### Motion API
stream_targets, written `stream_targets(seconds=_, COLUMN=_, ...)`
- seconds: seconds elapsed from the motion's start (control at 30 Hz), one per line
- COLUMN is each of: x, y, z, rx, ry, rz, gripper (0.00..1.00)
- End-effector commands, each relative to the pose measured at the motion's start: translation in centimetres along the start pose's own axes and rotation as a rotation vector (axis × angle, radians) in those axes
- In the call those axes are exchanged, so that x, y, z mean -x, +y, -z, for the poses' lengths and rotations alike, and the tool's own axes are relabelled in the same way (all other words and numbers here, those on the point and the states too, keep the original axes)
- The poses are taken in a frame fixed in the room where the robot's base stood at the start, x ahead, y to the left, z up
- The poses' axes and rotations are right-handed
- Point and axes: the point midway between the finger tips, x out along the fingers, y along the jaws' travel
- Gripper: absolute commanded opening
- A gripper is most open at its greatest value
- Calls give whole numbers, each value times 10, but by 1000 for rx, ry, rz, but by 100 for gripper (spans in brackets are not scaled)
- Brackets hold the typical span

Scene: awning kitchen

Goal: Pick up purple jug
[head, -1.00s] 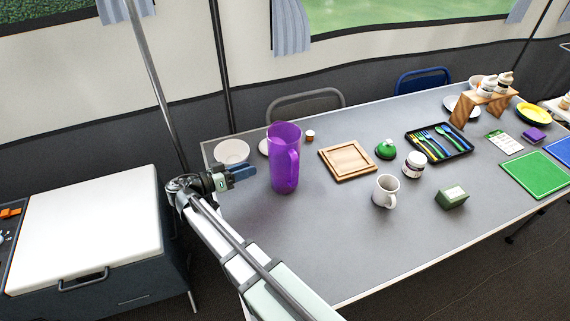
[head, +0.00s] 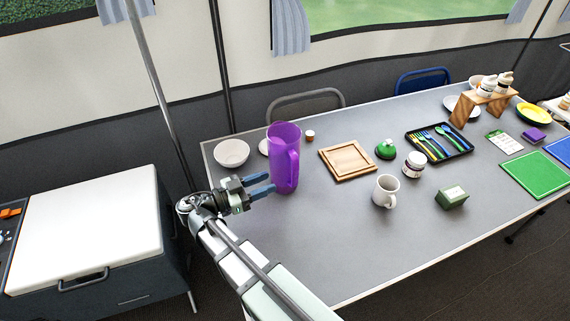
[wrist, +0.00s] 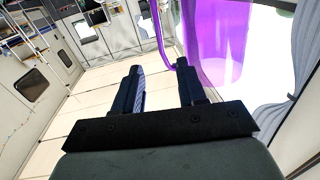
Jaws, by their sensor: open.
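The purple jug (head: 284,160) stands upright near the left end of the grey table, its handle on its right side. My gripper (head: 268,184) is open and empty, just left of the jug, with its blue fingers pointing towards the jug's lower half. In the wrist view the jug (wrist: 215,40) fills the upper right, beyond the fingertips of my gripper (wrist: 158,70). Whether a finger touches the jug I cannot tell.
A white bowl (head: 231,153) stands behind my gripper. A wooden board (head: 347,160) lies right of the jug, with a white mug (head: 386,191) farther right. The grey table (head: 310,240) is clear in front of the jug. A white-lidded box (head: 85,227) stands left of the table.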

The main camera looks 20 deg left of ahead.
Motion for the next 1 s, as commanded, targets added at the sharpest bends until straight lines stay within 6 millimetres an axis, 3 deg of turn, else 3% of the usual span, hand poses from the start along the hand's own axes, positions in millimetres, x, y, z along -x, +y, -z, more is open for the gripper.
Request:
stream_targets(seconds=0.4, x=-65, y=0, z=0, rx=2, ry=1, rz=-2, gripper=41)
stream_targets(seconds=0.77, x=-82, y=0, z=0, rx=2, ry=0, rz=0, gripper=41)
stream_targets(seconds=1.0, x=-107, y=-1, z=1, rx=2, ry=0, rz=-2, gripper=41)
